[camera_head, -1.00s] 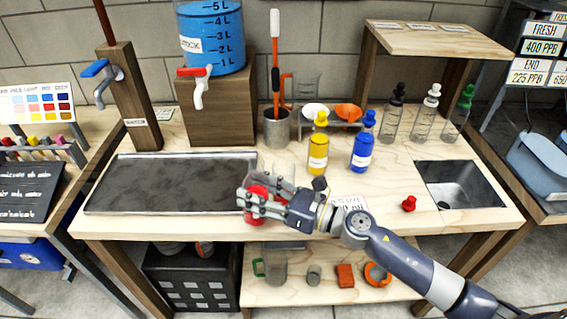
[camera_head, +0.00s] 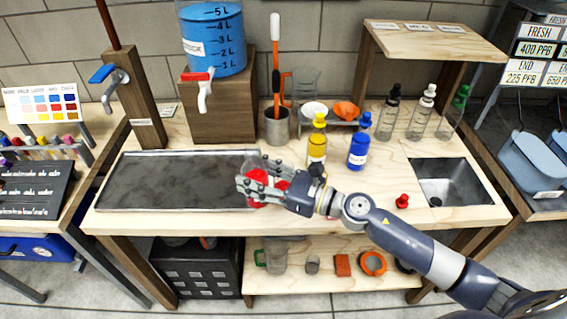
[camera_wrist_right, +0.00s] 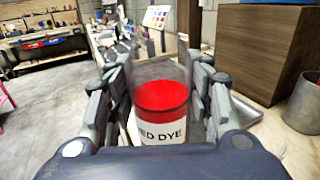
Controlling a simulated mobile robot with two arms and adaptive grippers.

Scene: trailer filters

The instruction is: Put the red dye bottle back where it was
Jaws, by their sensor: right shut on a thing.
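The red dye bottle (camera_wrist_right: 163,100) is clear, part filled with red liquid and labelled "RED DYE". It has no cap on in the right wrist view. My right gripper (camera_head: 258,187) is shut on it, with fingers on both sides. In the head view the bottle (camera_head: 254,200) is mostly hidden by the fingers, at the right end of the dark tray (camera_head: 170,208). I cannot tell whether its base touches the bench. A red cap (camera_head: 402,201) lies on the bench left of the sink. The yellow bottle (camera_head: 317,150) and blue bottle (camera_head: 358,150) stand capped behind my gripper. My left gripper is out of view.
A metal cup (camera_head: 277,128) with an orange-handled tool stands behind. Several clear bottles (camera_head: 421,115) stand near the shelf. The sink (camera_head: 448,180) is at the right. Bare bench (camera_head: 380,185) lies between the blue bottle and red cap.

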